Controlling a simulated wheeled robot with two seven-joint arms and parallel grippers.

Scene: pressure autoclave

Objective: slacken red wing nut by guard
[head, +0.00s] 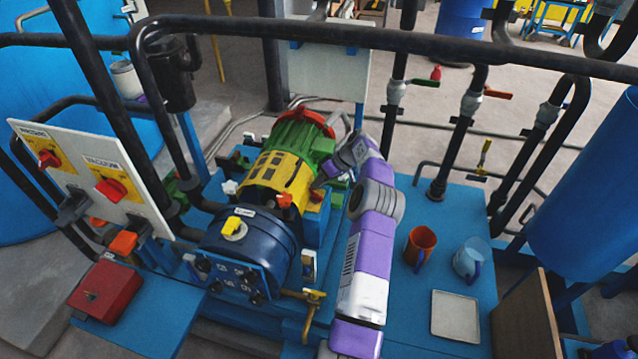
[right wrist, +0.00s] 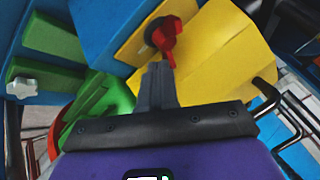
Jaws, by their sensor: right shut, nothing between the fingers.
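The red wing nut (right wrist: 168,40) sits on a dark stud on the yellow guard (right wrist: 228,48) in the right wrist view. My right gripper (right wrist: 158,68) is shut with nothing between its fingers. Its tips are just below the wing nut in that view; I cannot tell if they touch it. In the head view my right arm reaches the far right side of the yellow guard (head: 272,170), and the gripper (head: 319,183) is partly hidden there. My left gripper is not in view.
A green motor housing (head: 300,140) adjoins the guard, and a blue drum with a yellow knob (head: 234,228) stands in front. A black pipe (head: 420,42) crosses above. An orange mug (head: 420,246), a blue-grey mug (head: 468,258) and a pale tray (head: 455,315) stand at right.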

